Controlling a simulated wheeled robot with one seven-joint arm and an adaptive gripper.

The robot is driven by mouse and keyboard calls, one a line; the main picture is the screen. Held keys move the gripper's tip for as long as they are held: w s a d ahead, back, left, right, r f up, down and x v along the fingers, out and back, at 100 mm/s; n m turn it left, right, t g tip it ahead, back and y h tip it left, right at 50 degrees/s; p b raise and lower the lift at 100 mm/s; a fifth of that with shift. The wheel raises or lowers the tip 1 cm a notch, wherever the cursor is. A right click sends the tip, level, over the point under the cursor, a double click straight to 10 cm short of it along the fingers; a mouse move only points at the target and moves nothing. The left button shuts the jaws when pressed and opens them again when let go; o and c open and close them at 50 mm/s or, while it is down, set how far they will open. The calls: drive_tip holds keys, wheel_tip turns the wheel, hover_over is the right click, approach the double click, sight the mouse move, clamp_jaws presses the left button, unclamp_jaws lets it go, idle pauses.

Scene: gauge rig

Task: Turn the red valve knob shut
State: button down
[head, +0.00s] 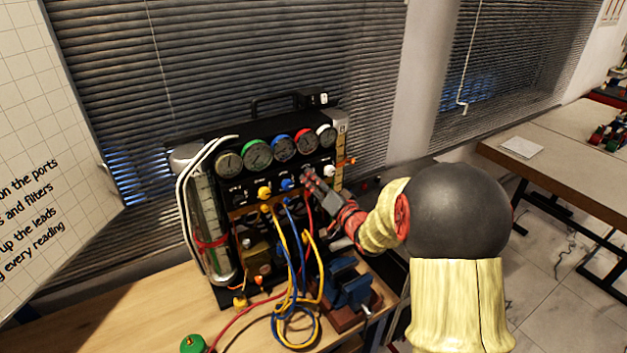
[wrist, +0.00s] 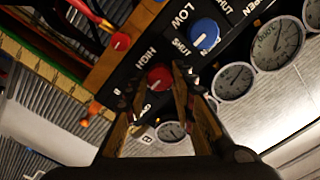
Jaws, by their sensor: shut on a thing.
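The red valve knob (wrist: 160,78) sits on the black panel of the gauge rig (head: 250,185), beside the words HIGH and SHUT in the wrist view. My gripper (wrist: 157,90) has its fingers on either side of the red knob and is shut on it. How far the knob is turned cannot be told.
A blue knob (wrist: 203,34) is close beside the red one. A yellow knob (head: 264,192) and a white knob (head: 330,171) flank them. Yellow, blue and red hoses (head: 291,260) hang in front of the rig. A blue vise (head: 352,290) stands below my arm.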

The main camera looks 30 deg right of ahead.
drive_tip(key=shift+f, duration=0.1)
drive_tip(key=c, duration=1.5)
unclamp_jaws()
drive_tip(key=shift+s, duration=0.1)
drive_tip(key=s, duration=1.1)
drive_tip(key=shift+s+d, duration=0.25)
drive_tip(key=shift+s, duration=0.15)
